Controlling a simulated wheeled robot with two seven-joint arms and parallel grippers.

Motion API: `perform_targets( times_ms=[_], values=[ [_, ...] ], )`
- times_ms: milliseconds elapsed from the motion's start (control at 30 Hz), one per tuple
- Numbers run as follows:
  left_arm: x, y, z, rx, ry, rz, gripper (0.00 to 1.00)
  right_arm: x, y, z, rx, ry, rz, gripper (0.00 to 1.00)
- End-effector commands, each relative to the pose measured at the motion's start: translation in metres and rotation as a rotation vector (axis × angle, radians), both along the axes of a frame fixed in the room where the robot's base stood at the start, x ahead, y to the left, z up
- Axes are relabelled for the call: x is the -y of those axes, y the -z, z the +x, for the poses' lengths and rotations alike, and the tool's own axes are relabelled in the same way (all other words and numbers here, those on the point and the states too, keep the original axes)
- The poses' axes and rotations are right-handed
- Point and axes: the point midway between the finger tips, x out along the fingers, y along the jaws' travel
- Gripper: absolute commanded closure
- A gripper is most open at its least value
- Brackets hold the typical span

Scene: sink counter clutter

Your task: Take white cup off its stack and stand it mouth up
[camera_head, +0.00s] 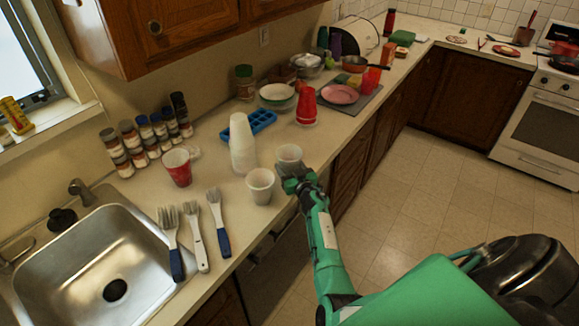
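A tall stack of white cups (242,146) stands mouth down on the counter, narrow end up. One white cup (260,187) stands apart, mouth up, near the counter's front edge, to the right of the stack. Another white cup (289,156) is mouth up farther right, directly beyond my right gripper (294,179). The gripper is at the counter's front edge and covers this cup's lower part. Its fingertips are hard to make out, so I cannot tell whether it grips the cup. My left gripper is not in view.
A red cup (177,168) stands left of the stack, and a blue tray (249,125) lies behind it. A red cup stack (306,106) and dishes stand farther back.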

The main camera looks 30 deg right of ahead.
Motion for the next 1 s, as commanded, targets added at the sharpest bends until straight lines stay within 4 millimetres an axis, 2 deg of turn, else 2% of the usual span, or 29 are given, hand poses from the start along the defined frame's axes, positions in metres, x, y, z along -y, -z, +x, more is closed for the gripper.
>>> perform_targets(
  times_ms=[1000],
  values=[
    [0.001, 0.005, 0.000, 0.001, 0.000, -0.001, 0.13, 0.000, 0.010, 0.000, 0.000, 0.000, 0.000, 0.59]
  ],
)
